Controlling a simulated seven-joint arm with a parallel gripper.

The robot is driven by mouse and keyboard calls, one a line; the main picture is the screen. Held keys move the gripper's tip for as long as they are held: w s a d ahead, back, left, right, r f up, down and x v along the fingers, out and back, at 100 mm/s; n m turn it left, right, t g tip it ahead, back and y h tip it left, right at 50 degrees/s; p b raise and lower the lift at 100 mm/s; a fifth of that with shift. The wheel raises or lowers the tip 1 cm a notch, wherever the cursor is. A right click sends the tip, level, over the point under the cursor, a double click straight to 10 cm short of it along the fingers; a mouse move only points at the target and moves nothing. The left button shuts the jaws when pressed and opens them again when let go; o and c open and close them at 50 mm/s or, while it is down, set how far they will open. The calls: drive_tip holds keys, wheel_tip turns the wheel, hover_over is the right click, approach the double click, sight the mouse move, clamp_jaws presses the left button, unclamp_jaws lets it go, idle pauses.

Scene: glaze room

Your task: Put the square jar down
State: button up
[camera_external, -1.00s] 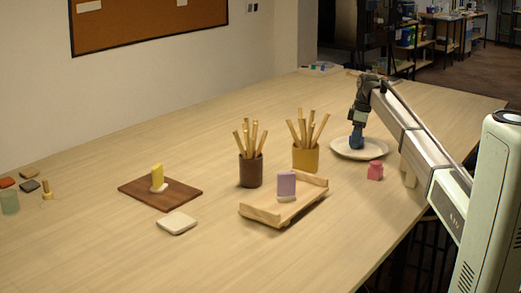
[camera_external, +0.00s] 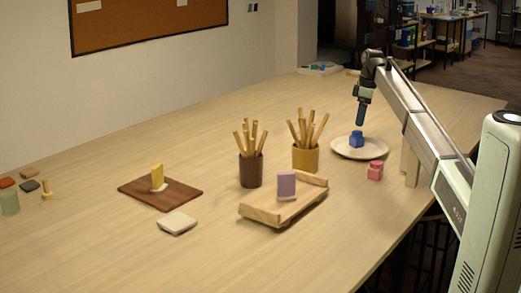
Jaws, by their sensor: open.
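A small blue square jar (camera_external: 356,139) stands upright on a round cream plate (camera_external: 372,151) at the right of the table. My gripper (camera_external: 361,123) points down just above the blue jar, apart from it, and is empty. The fingers are small in this view. A pink square jar (camera_external: 375,171) stands on the bare table in front of the plate.
A mustard cup (camera_external: 306,158) and a brown cup (camera_external: 250,171) hold wooden sticks, left of the plate. A wooden tray (camera_external: 262,214) carries a purple piece (camera_external: 286,185). A brown board (camera_external: 178,201) bears a yellow piece (camera_external: 157,175).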

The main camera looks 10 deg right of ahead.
sight(361, 132)
drive_tip(key=shift+s+d+r, duration=0.1)
drive_tip(key=shift+d+r, duration=0.05)
drive_tip(key=shift+r, duration=0.75)
drive_tip(key=shift+d+r, duration=0.1)
drive_tip(key=shift+r, duration=0.75)
drive_tip(key=shift+c, duration=0.3)
